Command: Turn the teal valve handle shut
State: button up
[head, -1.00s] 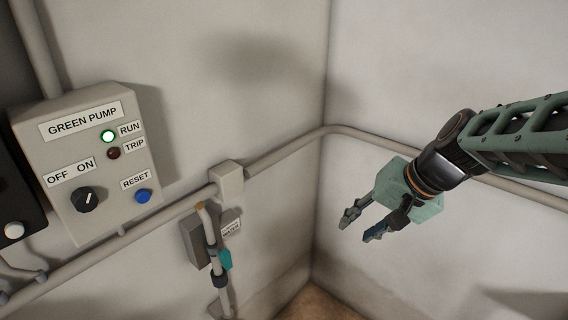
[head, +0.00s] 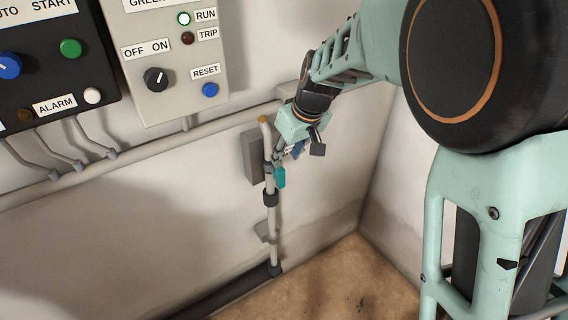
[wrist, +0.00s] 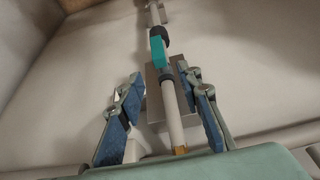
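The teal valve handle (head: 280,177) is a small block on the right side of a thin upright grey pipe (head: 271,222), in the lower middle of the head view. In the wrist view the teal handle (wrist: 158,50) shows beyond my fingertips, with the pipe (wrist: 171,115) running between the fingers. My gripper (head: 291,153) is just above the handle in the head view. In the wrist view my gripper (wrist: 162,82) is open, its blue-padded fingers apart on either side of the pipe. The handle appears apart from the fingers.
A grey box (head: 253,157) sits on the wall behind the pipe. A horizontal conduit (head: 190,138) crosses the wall above it. The brown floor (head: 335,285) is clear.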

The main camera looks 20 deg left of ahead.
aim_at(281, 169)
jog(key=x, duration=0.9)
jog(key=shift+d, duration=0.1)
grip_shut()
